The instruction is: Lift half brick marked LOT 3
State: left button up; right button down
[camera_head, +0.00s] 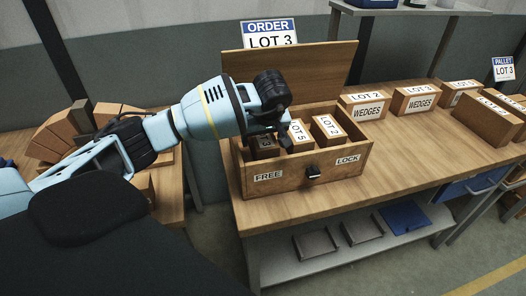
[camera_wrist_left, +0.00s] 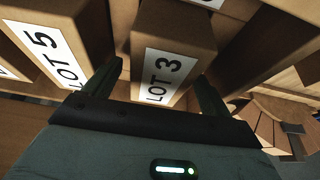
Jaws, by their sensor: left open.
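The half brick marked LOT 3 (camera_wrist_left: 175,35) stands in the open wooden box (camera_head: 290,180); its white label faces my left wrist camera. In the head view its top (camera_head: 265,142) shows partly, in the left part of the box, with my gripper over it. My left gripper (camera_head: 276,138) is open. In the left wrist view its two fingers (camera_wrist_left: 157,88) stand on either side of the LOT 3 brick, with gaps visible; how deep they reach is unclear. The brick marked LOT 5 (camera_head: 299,134) stands beside it, and also shows in the left wrist view (camera_wrist_left: 62,35). My right gripper is out of view.
Another labelled brick (camera_head: 327,129) stands at the box's right. The box lid (camera_head: 310,70) is raised behind. A dark knob (camera_head: 313,172) sits between FREE and LOCK labels. An ORDER LOT 3 sign (camera_head: 268,34) stands behind. WEDGES boxes (camera_head: 365,107) line the bench right.

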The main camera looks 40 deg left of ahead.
pick_arm(q)
jog(key=shift+f, duration=0.35)
dwell(0.6)
jog(key=shift+r, duration=0.1)
grip_shut()
dwell(0.5)
